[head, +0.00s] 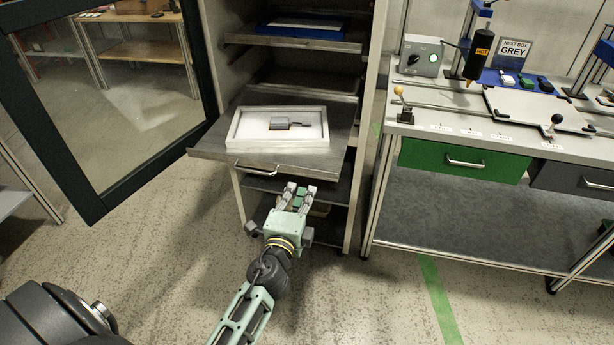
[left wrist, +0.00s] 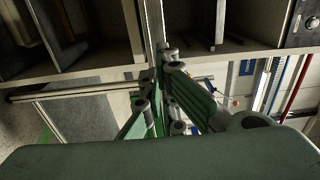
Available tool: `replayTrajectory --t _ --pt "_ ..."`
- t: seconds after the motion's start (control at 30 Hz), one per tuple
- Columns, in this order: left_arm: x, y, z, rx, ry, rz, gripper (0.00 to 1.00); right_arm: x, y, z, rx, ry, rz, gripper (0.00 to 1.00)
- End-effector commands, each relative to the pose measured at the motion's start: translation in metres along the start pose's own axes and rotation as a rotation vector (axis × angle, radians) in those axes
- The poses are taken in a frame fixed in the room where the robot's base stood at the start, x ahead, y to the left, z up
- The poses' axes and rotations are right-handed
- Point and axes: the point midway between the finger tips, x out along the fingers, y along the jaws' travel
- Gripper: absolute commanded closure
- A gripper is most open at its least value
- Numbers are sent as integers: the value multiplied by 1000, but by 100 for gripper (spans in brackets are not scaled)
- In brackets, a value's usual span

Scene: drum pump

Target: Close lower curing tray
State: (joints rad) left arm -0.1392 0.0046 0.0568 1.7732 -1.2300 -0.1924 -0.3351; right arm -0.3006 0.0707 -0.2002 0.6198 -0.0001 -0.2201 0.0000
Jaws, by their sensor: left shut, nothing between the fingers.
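The lower curing tray (head: 215,150) is a metal shelf pulled out of the cabinet. Its front edge juts forward and carries a silver bar handle (head: 257,170). A white rectangular frame (head: 232,127) with a small grey part (head: 280,124) lies on the tray. My left gripper (head: 299,190) is shut and empty. In the head view it shows just below the tray's front edge, right of the handle; I cannot tell its exact distance. Its green fingers (left wrist: 163,98) also show in the left wrist view. My right gripper is not in view.
The cabinet's glazed door (head: 70,180) stands open at the left. An upper tray (head: 290,42) with a blue item sits inside the cabinet. A workbench (head: 450,130) with a green drawer (head: 464,160) stands close on the right. The floor in front is clear.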

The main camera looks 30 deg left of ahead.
Motion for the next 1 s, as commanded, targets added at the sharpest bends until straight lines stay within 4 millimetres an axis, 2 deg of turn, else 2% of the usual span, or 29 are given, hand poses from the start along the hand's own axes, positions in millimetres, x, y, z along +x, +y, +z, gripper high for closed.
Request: replayTrajectory --t 0.1,0.33,1.0 --pt "24 -2 0 0 0 -1 100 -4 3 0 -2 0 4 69" --pt "51 0 -1 -1 1 0 100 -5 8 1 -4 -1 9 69" --pt "60 1 0 0 1 0 100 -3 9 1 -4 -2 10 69"
